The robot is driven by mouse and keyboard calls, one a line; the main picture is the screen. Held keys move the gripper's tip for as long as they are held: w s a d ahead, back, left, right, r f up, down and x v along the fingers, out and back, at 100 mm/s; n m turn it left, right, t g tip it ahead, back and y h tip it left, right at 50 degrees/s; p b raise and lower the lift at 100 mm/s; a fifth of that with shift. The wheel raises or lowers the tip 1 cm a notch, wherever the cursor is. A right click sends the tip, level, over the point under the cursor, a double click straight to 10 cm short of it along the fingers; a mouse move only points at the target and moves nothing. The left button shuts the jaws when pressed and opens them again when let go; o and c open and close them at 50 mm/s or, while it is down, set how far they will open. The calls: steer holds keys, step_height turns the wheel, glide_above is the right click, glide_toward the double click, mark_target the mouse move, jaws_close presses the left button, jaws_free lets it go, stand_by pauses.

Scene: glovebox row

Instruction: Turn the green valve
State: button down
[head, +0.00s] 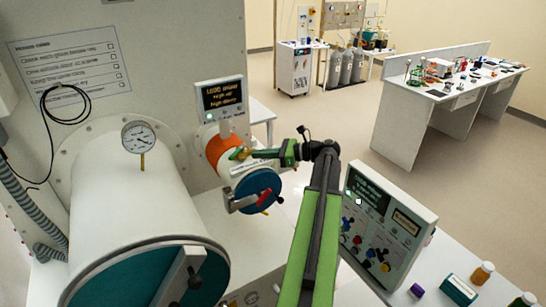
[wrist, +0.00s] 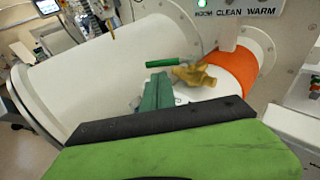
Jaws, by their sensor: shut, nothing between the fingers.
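The green valve is a brass body (wrist: 195,75) with a green lever handle (wrist: 168,62), on the small white chamber with the orange band. In the wrist view the lever lies nearly level and points left from the brass body. In the head view the brass part (head: 243,153) shows just left of my gripper's tips. My gripper (head: 258,154) is shut and empty. In the wrist view its green fingers (wrist: 157,86) stand just below the lever, left of the brass body. I cannot tell whether they touch the lever.
The small chamber has an orange band (head: 226,152) and a blue round door (head: 258,188). A display (head: 220,96) stands above it. The large white cylinder (head: 135,205) with a gauge (head: 139,137) is to the left. A control panel (head: 386,221) stands right of my arm.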

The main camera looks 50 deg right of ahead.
mark_target(237, 152)
steer(key=shift+b+x, duration=0.3)
steer(key=shift+x, duration=1.95)
